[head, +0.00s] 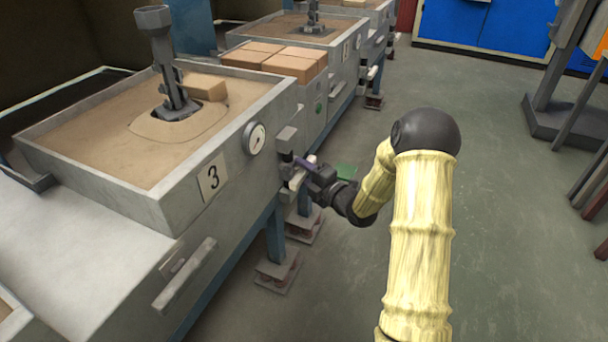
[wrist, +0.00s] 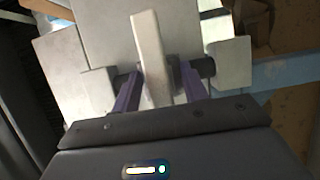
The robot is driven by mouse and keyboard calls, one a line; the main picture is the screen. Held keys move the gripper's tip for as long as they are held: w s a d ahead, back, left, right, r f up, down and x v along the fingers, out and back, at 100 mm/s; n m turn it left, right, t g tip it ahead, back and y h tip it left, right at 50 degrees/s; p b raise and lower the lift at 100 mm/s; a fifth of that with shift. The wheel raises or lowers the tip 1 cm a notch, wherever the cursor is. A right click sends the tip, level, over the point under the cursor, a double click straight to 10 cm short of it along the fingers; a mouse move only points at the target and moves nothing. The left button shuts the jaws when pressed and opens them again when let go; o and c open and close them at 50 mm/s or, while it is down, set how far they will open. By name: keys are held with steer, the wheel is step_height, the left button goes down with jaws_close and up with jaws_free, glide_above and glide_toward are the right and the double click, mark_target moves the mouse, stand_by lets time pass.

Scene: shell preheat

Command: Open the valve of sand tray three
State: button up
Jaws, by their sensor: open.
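Sand tray three (head: 178,222) is a grey metal box of sand with a "3" plate (head: 213,178) and a round gauge (head: 255,138) on its side. Its valve (head: 287,142) sits on the right side wall, past the gauge. A pale valve lever (head: 296,179) sticks out below it. My gripper (head: 304,162) is at the lever, partly covering it. In the wrist view the pale lever (wrist: 148,45) stands between the two purple fingers of my gripper (wrist: 160,68). The jaws are open around it. Whether either finger touches the lever is unclear.
A burner-like fixture (head: 168,70) and a brick (head: 204,87) stand in the sand. Bricks (head: 270,55) lie on a ledge behind tray three, with more trays beyond. A blue cabinet (head: 490,25) is at the back.

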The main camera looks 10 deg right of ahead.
jaws_close()
steer(key=shift+w+d, duration=0.1)
